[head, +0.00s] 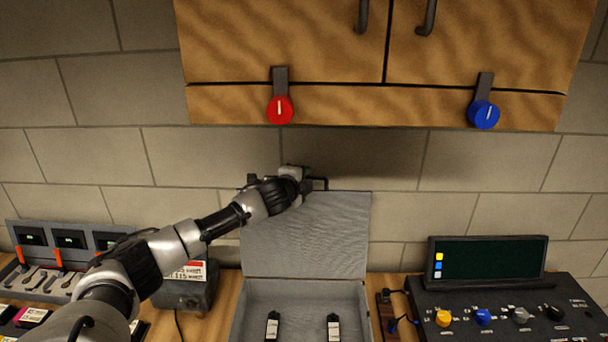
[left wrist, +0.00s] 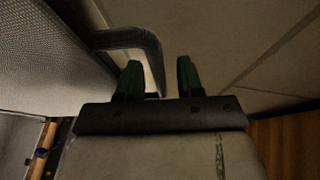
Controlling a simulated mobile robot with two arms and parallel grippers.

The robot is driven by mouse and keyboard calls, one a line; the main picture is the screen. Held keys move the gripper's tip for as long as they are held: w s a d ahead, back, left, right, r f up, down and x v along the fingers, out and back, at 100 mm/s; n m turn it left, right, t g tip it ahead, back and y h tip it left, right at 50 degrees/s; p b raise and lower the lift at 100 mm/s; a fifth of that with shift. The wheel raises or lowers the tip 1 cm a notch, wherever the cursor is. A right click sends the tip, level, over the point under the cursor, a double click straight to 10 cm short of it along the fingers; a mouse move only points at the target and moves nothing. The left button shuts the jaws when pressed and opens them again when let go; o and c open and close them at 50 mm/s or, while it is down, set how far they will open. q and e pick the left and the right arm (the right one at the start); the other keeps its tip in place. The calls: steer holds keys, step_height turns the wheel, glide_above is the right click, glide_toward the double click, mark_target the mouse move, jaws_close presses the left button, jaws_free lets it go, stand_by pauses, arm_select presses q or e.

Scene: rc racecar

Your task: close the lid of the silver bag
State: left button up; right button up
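The silver bag's lid (head: 310,235) stands raised and upright at the back of its open grey base (head: 290,295). My left gripper (head: 314,184) is at the top edge of the lid, near its middle. In the left wrist view its two green-tipped fingers (left wrist: 159,80) are apart, so it is open. The lid's textured face (left wrist: 50,60) fills the left of that view. A dark curved handle (left wrist: 130,42) runs from the lid side to the gap between the fingers; I cannot tell whether they touch it. My right gripper is not in view.
A console with knobs (head: 510,315) and a screen (head: 487,260) stands right of the bag. A grey box (head: 188,290) and tool rack (head: 45,275) are on the left. Wooden cabinets (head: 290,45) with red (head: 280,110) and blue (head: 484,114) knobs hang above.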

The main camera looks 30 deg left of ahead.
arm_select(q)
steer(key=shift+w+f, duration=0.1)
steer(key=shift+w, duration=0.2)
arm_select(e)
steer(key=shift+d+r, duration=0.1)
arm_select(q)
steer(key=shift+c, duration=0.2)
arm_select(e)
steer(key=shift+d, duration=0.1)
arm_select(q)
jaws_close()
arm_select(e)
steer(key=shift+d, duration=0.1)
